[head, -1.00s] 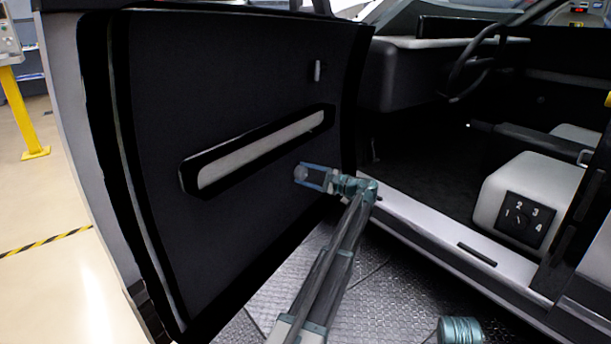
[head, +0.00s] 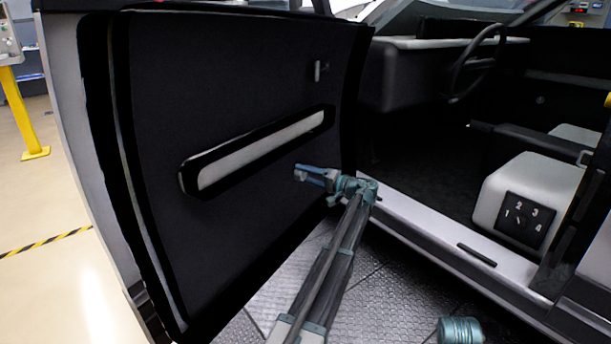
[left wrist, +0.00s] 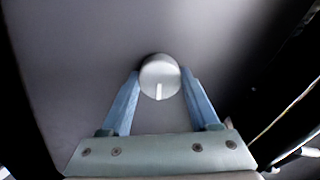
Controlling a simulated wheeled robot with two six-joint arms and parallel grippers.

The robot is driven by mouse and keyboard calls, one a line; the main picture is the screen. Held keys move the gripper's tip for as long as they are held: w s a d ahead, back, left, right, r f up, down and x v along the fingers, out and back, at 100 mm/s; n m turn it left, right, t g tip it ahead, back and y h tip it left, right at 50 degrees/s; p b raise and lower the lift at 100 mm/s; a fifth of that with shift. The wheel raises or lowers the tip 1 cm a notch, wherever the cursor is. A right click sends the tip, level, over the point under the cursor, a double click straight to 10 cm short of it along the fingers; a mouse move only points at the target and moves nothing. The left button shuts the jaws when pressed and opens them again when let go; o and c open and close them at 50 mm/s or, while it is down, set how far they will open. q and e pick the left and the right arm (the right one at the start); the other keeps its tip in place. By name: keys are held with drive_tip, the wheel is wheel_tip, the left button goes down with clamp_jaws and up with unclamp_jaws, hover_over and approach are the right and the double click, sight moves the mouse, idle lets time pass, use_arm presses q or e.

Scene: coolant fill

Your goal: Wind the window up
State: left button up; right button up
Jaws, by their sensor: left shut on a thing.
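The open car door's dark inner panel (head: 240,100) fills the left half of the head view. A round grey knob (left wrist: 160,77) with a white mark on its face sits on this panel in the left wrist view. My left gripper (head: 303,173) is shut on the knob, below the right end of the armrest. In the left wrist view its two blue fingers (left wrist: 160,72) hold the knob from both sides. In the head view the fingers mostly hide the knob. The window glass cannot be made out. My right gripper is not in view.
A long pale armrest (head: 260,150) juts from the door above my left gripper, with a small door handle (head: 318,71) higher up. The car's sill (head: 440,235) and a box with a numbered dial (head: 521,220) lie to the right. Textured floor is clear below.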

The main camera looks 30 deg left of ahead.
use_arm(q)
drive_tip(key=n, duration=0.4)
drive_tip(key=shift+s+d+n, duration=0.1)
drive_tip(key=shift+n, duration=0.2)
drive_tip(key=n, duration=0.3)
drive_tip(key=shift+n, duration=0.4)
drive_tip(key=n, duration=0.3)
drive_tip(key=shift+s+n, duration=0.1)
drive_tip(key=shift+n, duration=1.9)
drive_tip(key=o, duration=1.4)
